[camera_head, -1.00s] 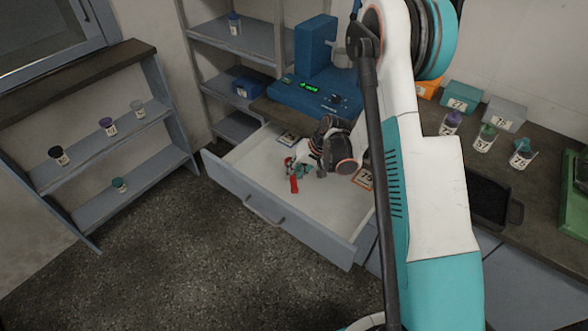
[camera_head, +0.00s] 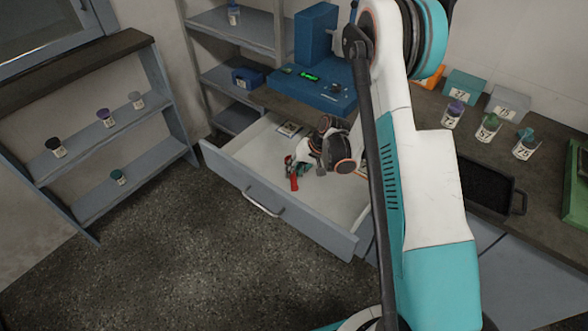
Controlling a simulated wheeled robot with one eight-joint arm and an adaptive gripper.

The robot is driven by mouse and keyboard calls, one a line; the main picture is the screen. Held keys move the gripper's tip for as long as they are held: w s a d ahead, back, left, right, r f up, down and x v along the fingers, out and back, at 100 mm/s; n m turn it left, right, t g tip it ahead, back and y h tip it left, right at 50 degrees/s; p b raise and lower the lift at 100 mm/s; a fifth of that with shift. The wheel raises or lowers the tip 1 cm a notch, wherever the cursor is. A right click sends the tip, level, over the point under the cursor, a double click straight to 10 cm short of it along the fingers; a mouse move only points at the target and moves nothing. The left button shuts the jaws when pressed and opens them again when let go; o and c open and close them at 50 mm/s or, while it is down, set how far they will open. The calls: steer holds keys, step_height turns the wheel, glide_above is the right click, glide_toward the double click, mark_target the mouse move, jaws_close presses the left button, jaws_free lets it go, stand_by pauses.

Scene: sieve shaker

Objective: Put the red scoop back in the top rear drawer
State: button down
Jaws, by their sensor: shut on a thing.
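The red scoop (camera_head: 293,182) shows as a small red piece at my gripper's tips, over the open drawer. My gripper (camera_head: 292,167) is shut on the scoop. Part of the scoop is hidden by the fingers. The drawer (camera_head: 270,193) is pulled out from under the dark counter, with a pale inside and a grey front with a bar handle (camera_head: 264,204). The scoop appears inside the drawer's outline. I cannot tell whether it touches the drawer floor.
A labelled card (camera_head: 289,129) lies at the drawer's back. A blue machine (camera_head: 320,75) stands on the counter above. Labelled jars (camera_head: 488,126) and a black tray (camera_head: 488,186) are on the right. A shelf with several jars (camera_head: 105,118) is at left.

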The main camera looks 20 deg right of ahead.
steer(key=shift+s+f, duration=0.15)
steer(key=shift+f, duration=0.45)
steer(key=c, duration=1.5)
jaws_free()
steer(key=shift+o, duration=0.9)
steer(key=shift+f, duration=0.15)
steer(key=v, duration=1.2)
